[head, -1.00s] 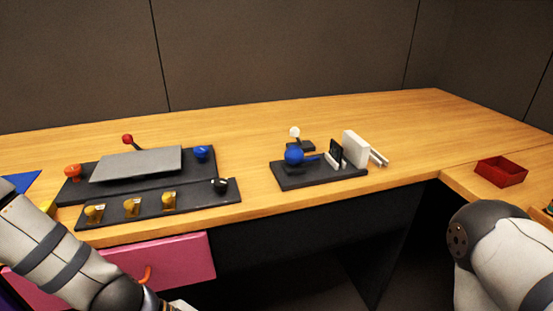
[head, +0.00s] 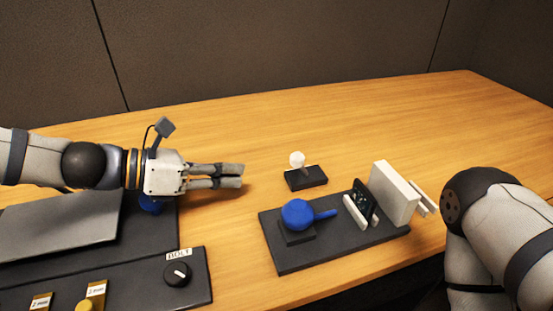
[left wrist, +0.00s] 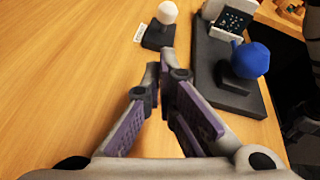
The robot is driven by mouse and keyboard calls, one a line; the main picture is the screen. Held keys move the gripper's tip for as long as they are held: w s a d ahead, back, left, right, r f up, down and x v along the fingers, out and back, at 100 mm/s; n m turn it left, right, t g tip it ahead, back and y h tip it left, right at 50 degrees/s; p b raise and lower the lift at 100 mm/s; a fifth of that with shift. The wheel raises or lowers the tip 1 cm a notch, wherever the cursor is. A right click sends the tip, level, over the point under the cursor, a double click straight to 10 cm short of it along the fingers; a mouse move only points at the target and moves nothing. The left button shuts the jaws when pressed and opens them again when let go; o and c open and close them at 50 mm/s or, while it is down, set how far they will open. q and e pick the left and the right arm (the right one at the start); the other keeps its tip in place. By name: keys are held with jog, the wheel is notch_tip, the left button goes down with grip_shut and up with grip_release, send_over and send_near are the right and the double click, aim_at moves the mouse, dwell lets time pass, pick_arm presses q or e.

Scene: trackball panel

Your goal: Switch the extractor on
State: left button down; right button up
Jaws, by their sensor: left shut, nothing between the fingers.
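My left gripper (head: 241,176) is shut and empty, level above the table, left of a small black block (head: 307,178) topped by a white knob (head: 297,159). The white knob also shows ahead of the fingers in the left wrist view (left wrist: 168,12), with a small unreadable label beside its block. A black panel (head: 337,247) nearby carries a blue ball with a handle (head: 298,214), a small dark screen (head: 365,200) and a white box (head: 395,193). No readable label names the extractor. My right gripper is out of view; only its arm shows at right.
Under my left arm lies a dark panel with a grey plate (head: 60,225), a partly hidden blue knob (head: 152,203), a dial labelled BOLT (head: 178,273) and yellow buttons. The wooden table (head: 370,120) is clear behind the white knob.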

aim_at(277, 191)
pick_arm(q)
jog(key=shift+s, duration=0.45)
jog(key=b+x, duration=0.1)
jog(key=x, duration=0.8)
jog(key=shift+w+d+f, duration=0.1)
jog(key=shift+w, duration=0.05)
jog(key=shift+w+d+f+b, duration=0.1)
jog(key=shift+w+d+b, duration=0.1)
jog(key=shift+d+b, duration=0.15)
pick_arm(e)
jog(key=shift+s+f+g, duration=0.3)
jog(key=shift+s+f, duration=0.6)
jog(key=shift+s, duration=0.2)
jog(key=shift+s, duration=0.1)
pick_arm(q)
jog(key=shift+r, duration=0.3)
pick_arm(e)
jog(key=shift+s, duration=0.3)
